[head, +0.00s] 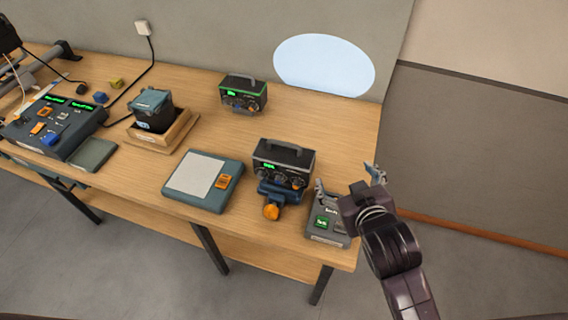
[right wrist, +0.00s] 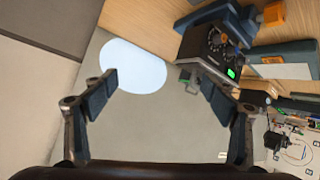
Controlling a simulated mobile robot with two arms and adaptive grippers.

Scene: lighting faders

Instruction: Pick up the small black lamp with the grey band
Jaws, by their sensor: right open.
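A small black box-shaped lamp with a top handle, knobs, a green display and a greyish edge band (head: 283,160) sits on a blue stand with an orange knob (head: 271,211), near the table's front right. It also shows in the right wrist view (right wrist: 207,45), beyond the right-hand finger. A similar black box with a green band (head: 243,93) stands farther back. My right gripper (head: 347,180) is open and empty, to the right of the grey-banded lamp and apart from it; its spread fingers show in the wrist view (right wrist: 158,84). My left gripper is out of view.
A grey panel with green labels (head: 327,222) lies below my right gripper at the table's right end. A flat blue-grey pad (head: 202,181), a wooden tray (head: 140,138) holding a dark container, and a control console (head: 52,126) lie leftward. The table's back right is clear.

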